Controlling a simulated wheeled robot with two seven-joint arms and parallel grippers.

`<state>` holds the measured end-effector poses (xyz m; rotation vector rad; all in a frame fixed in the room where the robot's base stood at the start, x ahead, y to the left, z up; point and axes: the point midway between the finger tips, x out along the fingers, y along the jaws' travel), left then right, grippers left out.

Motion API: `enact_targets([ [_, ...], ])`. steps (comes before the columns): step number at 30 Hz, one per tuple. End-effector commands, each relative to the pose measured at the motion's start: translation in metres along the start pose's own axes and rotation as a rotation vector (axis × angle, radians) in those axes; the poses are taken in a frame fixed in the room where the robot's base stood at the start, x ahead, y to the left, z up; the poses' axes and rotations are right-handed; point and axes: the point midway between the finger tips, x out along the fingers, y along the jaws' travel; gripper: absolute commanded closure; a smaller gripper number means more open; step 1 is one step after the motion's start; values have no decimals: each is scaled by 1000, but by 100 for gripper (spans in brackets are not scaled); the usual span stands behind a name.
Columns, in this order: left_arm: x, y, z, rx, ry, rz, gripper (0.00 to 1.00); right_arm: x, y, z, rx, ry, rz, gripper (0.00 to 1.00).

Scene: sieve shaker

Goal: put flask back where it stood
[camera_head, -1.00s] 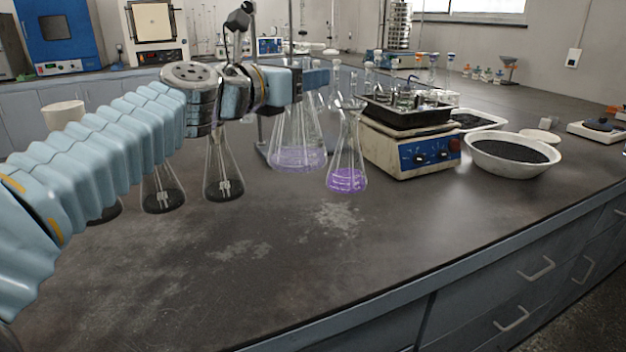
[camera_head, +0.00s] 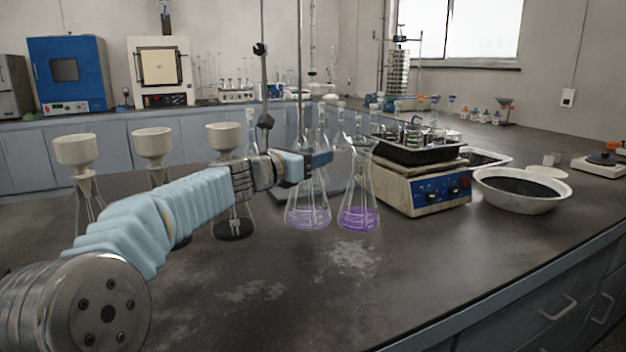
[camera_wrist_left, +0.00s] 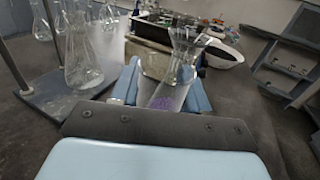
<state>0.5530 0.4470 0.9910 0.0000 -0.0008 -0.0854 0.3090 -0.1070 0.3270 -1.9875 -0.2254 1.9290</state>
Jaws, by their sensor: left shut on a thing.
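My left gripper (camera_head: 316,161) is shut on the neck of a clear conical flask (camera_head: 307,215) with a pale purple layer at its bottom. The flask is upright. Its base is on or just above the bench; I cannot tell which. A second flask (camera_head: 358,216) with deeper purple liquid stands close on its right. In the left wrist view, glass shows between the fingers (camera_wrist_left: 163,92), and the overlapping glass hides where one flask ends. A clear flask (camera_wrist_left: 82,62) stands on the stand's plate there. My right gripper is out of view.
A hotplate (camera_head: 425,190) carrying a black tray is right of the flasks, with a white bowl (camera_head: 520,204) of dark grains beyond. Flasks with white funnels (camera_head: 153,142) stand at left. A retort stand rod (camera_head: 263,90) rises behind. The front bench is clear.

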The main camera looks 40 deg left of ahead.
Motion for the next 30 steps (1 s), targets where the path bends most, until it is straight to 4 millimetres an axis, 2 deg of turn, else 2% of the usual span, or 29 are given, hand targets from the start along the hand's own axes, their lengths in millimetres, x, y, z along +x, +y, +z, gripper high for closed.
enact_targets([
  [5, 7, 9, -19, -2, 0, 1, 100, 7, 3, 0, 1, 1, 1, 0],
  [9, 6, 8, -38, -1, -1, 0, 100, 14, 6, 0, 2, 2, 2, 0],
  [22, 6, 7, -45, 0, -2, -1, 100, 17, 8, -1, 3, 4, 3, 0],
  [23, 6, 7, -45, 0, 0, 0, 54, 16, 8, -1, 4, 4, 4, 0],
  [27, 6, 7, -44, -1, 0, 0, 32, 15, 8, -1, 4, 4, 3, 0],
  [30, 6, 7, -44, 0, 0, 0, 30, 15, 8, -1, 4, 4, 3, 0],
])
